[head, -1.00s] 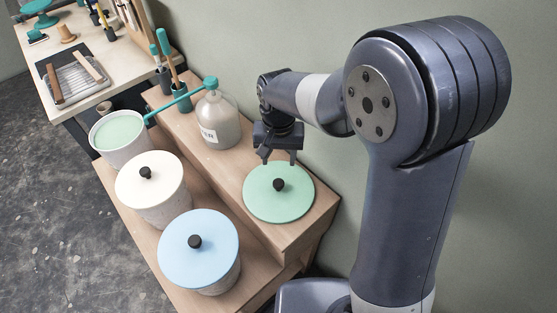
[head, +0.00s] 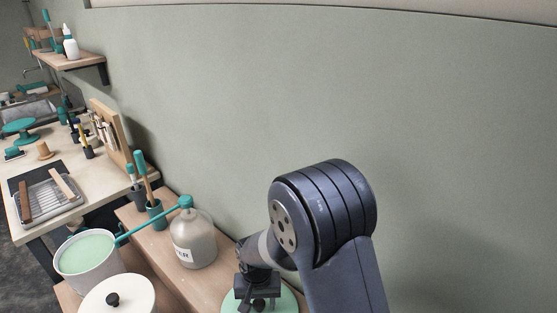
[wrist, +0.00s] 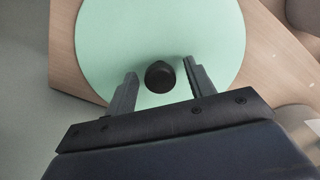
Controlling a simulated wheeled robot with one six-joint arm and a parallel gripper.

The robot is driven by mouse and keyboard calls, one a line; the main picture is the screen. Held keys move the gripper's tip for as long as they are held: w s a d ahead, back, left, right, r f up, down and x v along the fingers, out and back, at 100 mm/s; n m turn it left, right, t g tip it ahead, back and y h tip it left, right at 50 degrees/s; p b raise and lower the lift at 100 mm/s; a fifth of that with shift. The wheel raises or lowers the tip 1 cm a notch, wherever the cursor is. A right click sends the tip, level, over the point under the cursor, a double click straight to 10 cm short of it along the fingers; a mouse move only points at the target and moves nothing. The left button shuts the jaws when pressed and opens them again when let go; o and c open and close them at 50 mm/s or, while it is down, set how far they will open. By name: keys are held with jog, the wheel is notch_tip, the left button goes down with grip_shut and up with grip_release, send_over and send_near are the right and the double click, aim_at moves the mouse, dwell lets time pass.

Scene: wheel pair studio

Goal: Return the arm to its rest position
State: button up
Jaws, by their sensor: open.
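My gripper (wrist: 158,86) is open in the wrist view. Its two fingers stand apart on either side of the black knob (wrist: 160,77) of a round mint-green lid (wrist: 205,32); I cannot tell how high the fingers are above the lid. The jaws look empty. In the head view my arm is bent at the lower middle, with the wrist over the green lid (head: 289,301). The fingertips are cut off or hidden there.
A jug (head: 194,243) with a teal cap stands left of my wrist. An open bucket of green glaze (head: 88,268) and a cream-lidded bucket (head: 130,297) stand at lower left. Tool cups stand behind. The wall (head: 420,110) is close behind my arm.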

jog(key=shift+r, duration=1.6)
jog(key=shift+f, duration=0.1)
